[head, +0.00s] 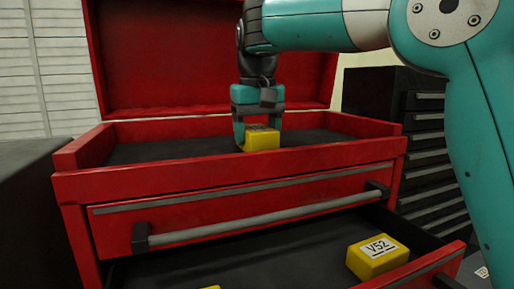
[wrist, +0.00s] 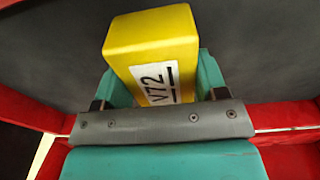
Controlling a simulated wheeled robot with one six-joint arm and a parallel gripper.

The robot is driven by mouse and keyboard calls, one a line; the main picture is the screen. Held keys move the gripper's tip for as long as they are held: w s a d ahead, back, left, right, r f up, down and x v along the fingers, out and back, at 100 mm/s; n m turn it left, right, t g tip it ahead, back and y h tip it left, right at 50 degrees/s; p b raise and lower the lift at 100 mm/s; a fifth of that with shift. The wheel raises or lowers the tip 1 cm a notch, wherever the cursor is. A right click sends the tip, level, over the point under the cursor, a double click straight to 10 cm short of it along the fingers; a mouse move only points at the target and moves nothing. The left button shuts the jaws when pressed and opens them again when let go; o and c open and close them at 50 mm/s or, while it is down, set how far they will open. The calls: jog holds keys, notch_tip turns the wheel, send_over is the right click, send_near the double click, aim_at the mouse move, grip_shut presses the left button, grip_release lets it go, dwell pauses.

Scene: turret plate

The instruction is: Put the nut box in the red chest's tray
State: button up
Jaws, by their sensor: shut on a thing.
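A yellow box (head: 262,140) is between the fingers of my gripper (head: 257,126), over the tray (head: 165,151) in the top of the red chest (head: 235,175). In the wrist view the box (wrist: 150,38) carries a white label reading V72, and the gripper (wrist: 157,82) is shut on it with a finger on each side. The box is inside the tray's walls as seen from the head. I cannot tell whether its underside touches the dark tray floor.
The chest's lid (head: 210,55) stands open behind. Below, an open drawer (head: 250,258) holds another yellow box (head: 377,257) labelled V52 and a yellow edge (head: 210,287) at the frame bottom. A dark drawer cabinet (head: 425,150) stands right. The tray has free room left of the box.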

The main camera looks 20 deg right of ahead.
aim_at(257, 129)
jog(key=shift+f, duration=0.15)
jog(key=shift+f, duration=0.1)
jog(key=o, duration=0.8)
jog(key=shift+f, duration=0.15)
jog(key=o, duration=0.4)
jog(key=shift+o, duration=0.2)
notch_tip(257, 129, up, 12)
jog(key=s+p, duration=0.1)
jog(key=p, duration=1)
jog(key=shift+a+r, duration=0.2)
jog(key=shift+s, duration=0.1)
